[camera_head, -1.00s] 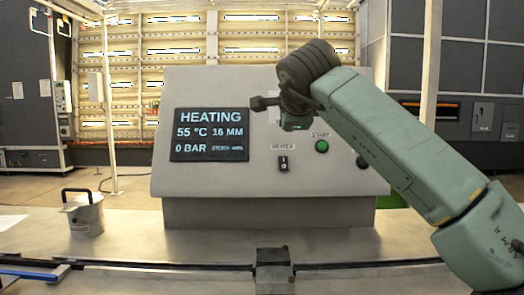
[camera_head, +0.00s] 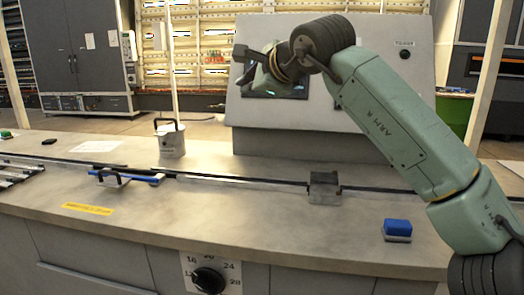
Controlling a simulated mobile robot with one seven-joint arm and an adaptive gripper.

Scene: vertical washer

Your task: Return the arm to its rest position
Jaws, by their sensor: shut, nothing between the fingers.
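My green arm (camera_head: 400,130) comes in from the lower right and reaches up and left in the head view. Its dark ribbed joint (camera_head: 322,40) is in front of the control panel (camera_head: 395,90). My gripper (camera_head: 240,54) is at the far left end of the arm, small and dark, in front of the panel's upper left. It is shut with nothing in it. The arm and wrist cover much of the panel's screen (camera_head: 288,92), so its text cannot be read.
A dial (camera_head: 208,280) is on the bench front. Open bench lies around them.

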